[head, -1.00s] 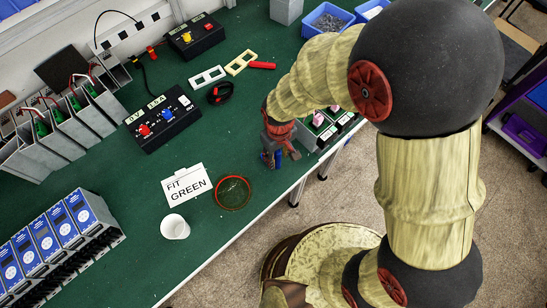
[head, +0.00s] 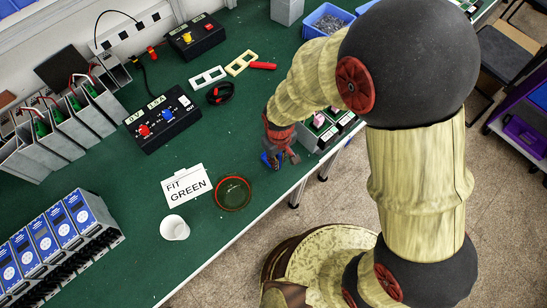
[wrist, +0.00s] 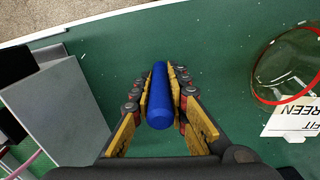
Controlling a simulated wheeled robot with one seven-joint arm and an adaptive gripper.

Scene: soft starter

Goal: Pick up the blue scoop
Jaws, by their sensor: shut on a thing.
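The blue scoop shows in the wrist view as a blue cylinder (wrist: 159,95), lying lengthwise between the two yellow-faced fingers of my gripper (wrist: 160,82). The fingers are shut on it from both sides. Only this rounded part shows; any bowl of the scoop is hidden. In the head view my gripper (head: 280,158) is low over the green table near its front edge, and a small bit of blue (head: 267,160) shows at its left side. I cannot tell whether the scoop touches the table.
A red-rimmed clear dish (head: 233,193), a "FIT GREEN" card (head: 187,185) and a white cup (head: 174,228) lie left of my gripper. A grey unit (wrist: 55,108) stands close on its other side. The table's front edge (head: 235,238) is near.

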